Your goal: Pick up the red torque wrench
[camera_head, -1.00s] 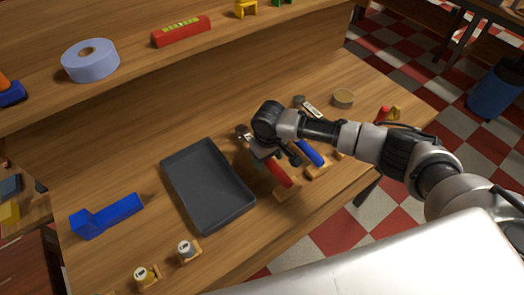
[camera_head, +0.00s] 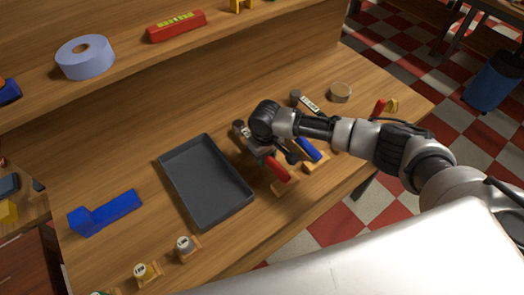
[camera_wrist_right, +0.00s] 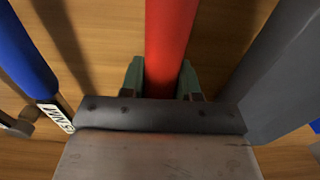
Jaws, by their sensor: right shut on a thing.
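The red torque wrench (camera_head: 277,170) lies at the front middle of the wooden bench, just right of the dark tray. Its red handle (camera_wrist_right: 168,42) runs between the two fingers in the right wrist view. My right gripper (camera_head: 262,153) is shut on this handle, with a greenish finger on each side. My wrist hides part of the wrench's shaft in the head view. The handle's near end is over or on a small wooden rest (camera_head: 286,187); I cannot tell if they touch. My left gripper is out of view.
A blue-handled wrench (camera_head: 310,149) lies close on the right; its handle (camera_wrist_right: 22,50) also shows in the wrist view. The dark tray (camera_head: 205,222) is on the left. A blue block (camera_head: 105,212), a tape roll (camera_head: 85,58) and a round tin (camera_head: 340,92) stand clear.

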